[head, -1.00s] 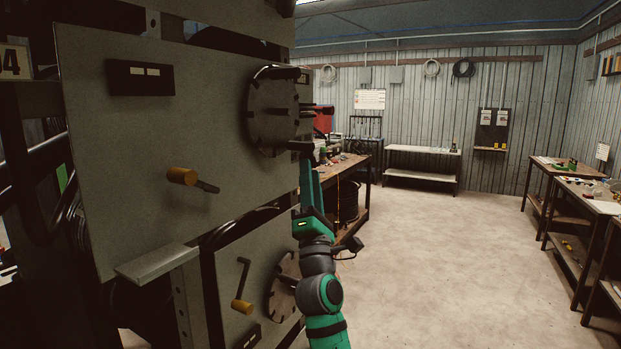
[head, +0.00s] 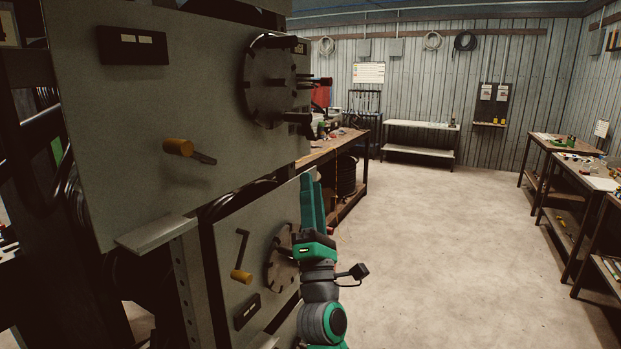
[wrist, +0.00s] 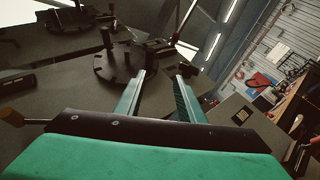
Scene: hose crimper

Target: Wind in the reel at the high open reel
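The upper grey panel (head: 110,100) carries a notched dark disc (head: 268,82) with pegs standing out of it. Left of and below the disc is a crank with an orange handle (head: 179,147). My gripper (head: 308,174) points upward, right of the panels and below the upper disc, touching nothing that I can see. In the wrist view its two fingers (wrist: 160,78) are apart with nothing between them. A pegged disc (wrist: 112,66) lies beyond the fingers there, and an orange handle (wrist: 12,117) shows at the left edge. I cannot tell which panel these belong to.
A lower panel has its own crank with orange handle (head: 241,276) and a disc (head: 281,262) partly behind my arm. A ledge (head: 156,235) juts out between the panels. A workbench (head: 340,148) stands behind; the floor to the right (head: 440,240) is clear.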

